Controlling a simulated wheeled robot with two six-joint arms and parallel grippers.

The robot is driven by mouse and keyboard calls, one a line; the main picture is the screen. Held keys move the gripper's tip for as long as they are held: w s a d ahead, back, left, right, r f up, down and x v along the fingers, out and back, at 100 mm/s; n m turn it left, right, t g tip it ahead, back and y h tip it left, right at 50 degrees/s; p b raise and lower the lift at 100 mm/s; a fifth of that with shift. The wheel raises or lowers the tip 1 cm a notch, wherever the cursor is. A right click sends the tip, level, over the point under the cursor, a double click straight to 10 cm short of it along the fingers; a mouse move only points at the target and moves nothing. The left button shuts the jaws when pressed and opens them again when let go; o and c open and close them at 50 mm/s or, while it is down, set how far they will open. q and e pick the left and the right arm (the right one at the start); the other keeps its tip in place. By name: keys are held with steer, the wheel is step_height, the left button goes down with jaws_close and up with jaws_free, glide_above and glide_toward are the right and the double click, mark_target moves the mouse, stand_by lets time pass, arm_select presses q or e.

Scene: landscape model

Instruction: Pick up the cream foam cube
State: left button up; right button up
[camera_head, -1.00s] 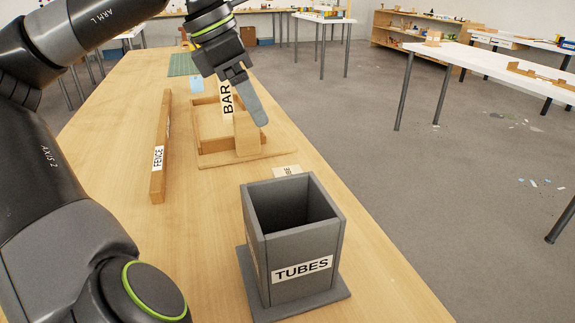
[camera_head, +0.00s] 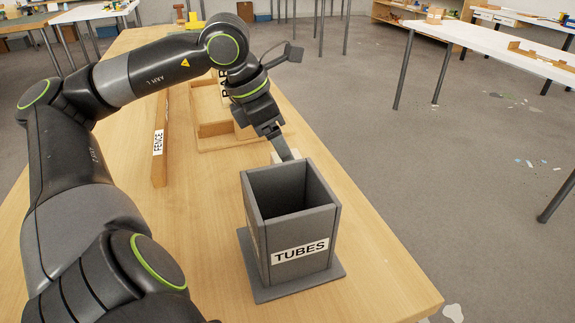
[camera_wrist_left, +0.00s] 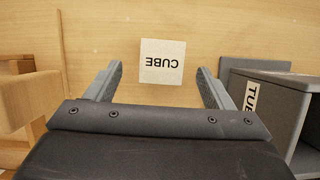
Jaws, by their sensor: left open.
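The cream foam cube (camera_wrist_left: 162,61) lies on the wooden table, its face marked CUBE, in the left wrist view. It sits ahead of the open fingers of my left gripper (camera_wrist_left: 161,84), roughly centred between them. In the head view only part of the cube (camera_head: 291,155) shows beside my left gripper (camera_head: 287,157), just behind the grey TUBES box. The fingers appear apart from the cube, with nothing held. My right gripper is in neither view.
The open grey TUBES box (camera_head: 324,225) stands close in front of the cube; it also shows at right in the wrist view (camera_wrist_left: 275,100). A wooden tray (camera_head: 205,146) with a BARK sign stands behind, and a FENCE strip (camera_head: 160,145) lies left. The table (camera_head: 190,240) is bare at front left.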

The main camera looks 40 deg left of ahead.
arm_select(q)
steer(key=shift+x, duration=2.7)
steer(key=shift+s, duration=0.15)
steer(key=c, duration=1)
